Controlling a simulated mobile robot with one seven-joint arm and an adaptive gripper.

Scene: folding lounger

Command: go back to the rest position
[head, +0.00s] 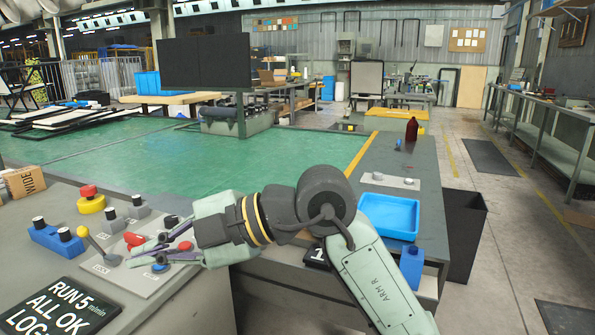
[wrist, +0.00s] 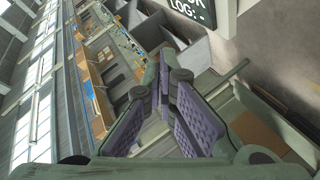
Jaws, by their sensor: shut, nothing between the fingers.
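My gripper (head: 142,255) is shut and empty at the lower left of the head view. Its purple-padded fingers are over the control panel (head: 130,285), in front of a red button (head: 135,239). I cannot tell whether the fingertips touch the panel. The arm reaches in from the lower right, bent at a dark round joint. In the wrist view my gripper (wrist: 175,82) fills the middle, with no object seen between the purple pads.
The green surface (head: 200,160) beyond is largely clear.

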